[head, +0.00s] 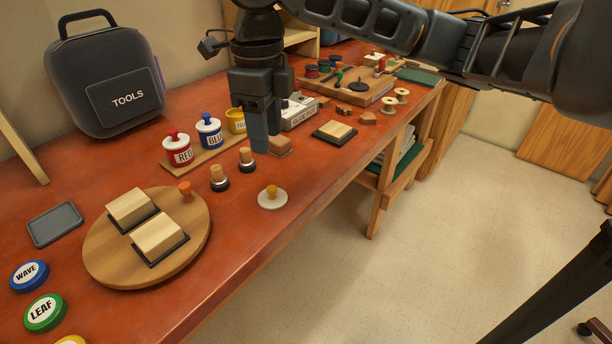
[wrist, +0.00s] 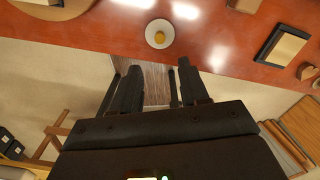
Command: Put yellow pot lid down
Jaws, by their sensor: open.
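The yellow pot lid (head: 272,198), a white disc with a yellow knob, lies flat on the red-brown bench near its front edge, knob up. It also shows in the wrist view (wrist: 159,34), beyond the fingertips and apart from them. My gripper (head: 262,145) points down above the bench, behind the lid in the head view. In the wrist view its fingers (wrist: 158,72) are spread with nothing between them. The yellow pot (head: 236,120) stands in a row with the red pot (head: 177,150) and the blue pot (head: 209,133), both with lids on.
Two wooden-knobbed stampers (head: 219,179) stand left of the lid. A round board (head: 100,262) with two blocks and an orange peg is at the left. A block on a dark pad (head: 334,131) is at the right. The bench around the lid is clear.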

